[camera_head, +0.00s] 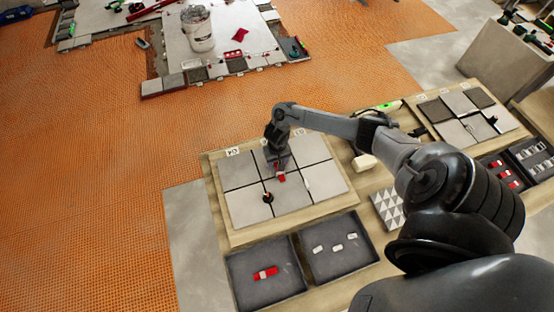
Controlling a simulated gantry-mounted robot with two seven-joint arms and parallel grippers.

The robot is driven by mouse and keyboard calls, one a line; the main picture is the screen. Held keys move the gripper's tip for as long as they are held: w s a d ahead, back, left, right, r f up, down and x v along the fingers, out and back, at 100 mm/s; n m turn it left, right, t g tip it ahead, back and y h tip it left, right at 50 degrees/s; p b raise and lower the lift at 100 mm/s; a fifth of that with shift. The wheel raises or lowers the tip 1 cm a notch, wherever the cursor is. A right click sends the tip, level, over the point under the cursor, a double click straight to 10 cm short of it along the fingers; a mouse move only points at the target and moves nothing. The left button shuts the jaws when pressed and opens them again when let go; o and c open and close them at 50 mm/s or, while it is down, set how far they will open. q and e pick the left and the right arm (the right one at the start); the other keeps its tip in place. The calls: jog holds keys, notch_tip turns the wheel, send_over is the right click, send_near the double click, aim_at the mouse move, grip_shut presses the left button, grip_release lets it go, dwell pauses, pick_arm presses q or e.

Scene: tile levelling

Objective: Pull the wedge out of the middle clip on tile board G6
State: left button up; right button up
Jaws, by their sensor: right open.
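A tile board (233,237) with several grey tiles and small label cards lies on the wooden bench; the lettering is too small to read surely. My right gripper (280,172) points down over the middle of this board, open. A small red wedge (281,178) shows right at its fingertips; whether they touch it is unclear, and the clip under it is mostly hidden. A dark clip-like piece (267,197) stands on a joint nearer the front. A small pale clip (307,184) sits to the right. My left gripper is not in view.
Two dark trays stand in front: one (240,290) with a red wedge piece, one (350,270) with white clips. A pale block (364,162) and a triangle-patterned tile (387,210) lie to the right. A second tile board (440,128) lies farther right.

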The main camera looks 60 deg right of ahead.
jog(key=shift+c, duration=0.4)
grip_shut()
dwell(0.4)
